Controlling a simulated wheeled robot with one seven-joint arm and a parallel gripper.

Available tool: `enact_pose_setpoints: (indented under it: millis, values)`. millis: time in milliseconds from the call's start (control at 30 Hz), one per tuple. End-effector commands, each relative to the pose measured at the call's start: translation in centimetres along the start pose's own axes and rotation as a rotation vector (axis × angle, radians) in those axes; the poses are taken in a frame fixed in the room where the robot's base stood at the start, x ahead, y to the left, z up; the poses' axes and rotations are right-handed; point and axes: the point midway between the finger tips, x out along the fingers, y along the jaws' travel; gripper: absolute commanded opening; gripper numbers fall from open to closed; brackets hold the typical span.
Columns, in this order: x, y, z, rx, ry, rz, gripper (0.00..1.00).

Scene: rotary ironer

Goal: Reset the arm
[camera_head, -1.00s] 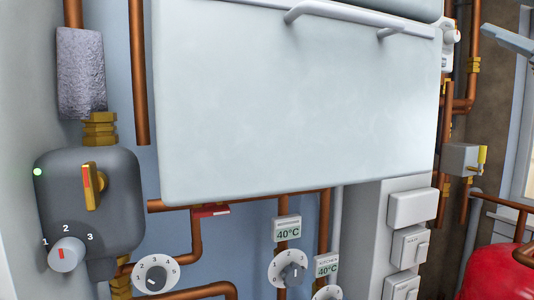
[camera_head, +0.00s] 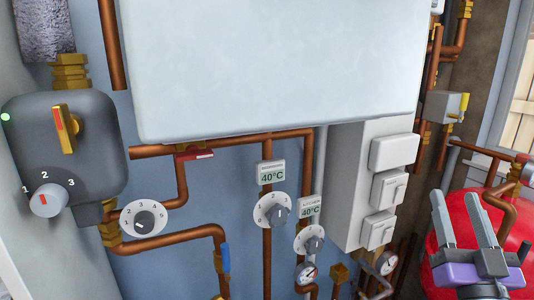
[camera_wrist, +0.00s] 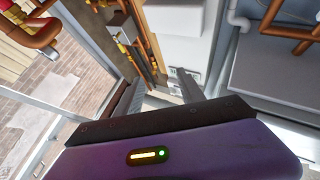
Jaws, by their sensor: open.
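My gripper (camera_head: 464,219) is at the lower right of the head view, in front of the red tank. Its two grey fingers point up and stand apart, with nothing between them. In the wrist view my gripper (camera_wrist: 155,95) shows its fingers spread beyond the dark bar and purple body, and the space between them is empty. The gripper looks clear of the pipes and the tank in the head view, though the exact distance cannot be told.
A large white box (camera_head: 270,65) hangs on the wall. A grey pump unit (camera_head: 65,150) with a dial is at left. Copper pipes, dials (camera_head: 272,209) and white switch boxes (camera_head: 394,153) are below. The red tank (camera_head: 440,225) and a window (camera_head: 515,100) are at right.

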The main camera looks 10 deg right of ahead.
Motion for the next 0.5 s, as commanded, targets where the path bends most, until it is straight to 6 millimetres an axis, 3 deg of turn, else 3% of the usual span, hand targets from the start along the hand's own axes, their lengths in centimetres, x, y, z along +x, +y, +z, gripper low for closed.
enact_pose_setpoints:
  millis: [33, 200, 500]
  values:
    - [-2.2, -0.7, 1.2, 0.019, -0.030, 0.000, 0.46]
    - [-8.8, -2.6, 3.8, 0.066, -0.112, -0.006, 0.46]
    - [-20.6, -5.7, 5.8, 0.101, -0.286, -0.067, 0.46]
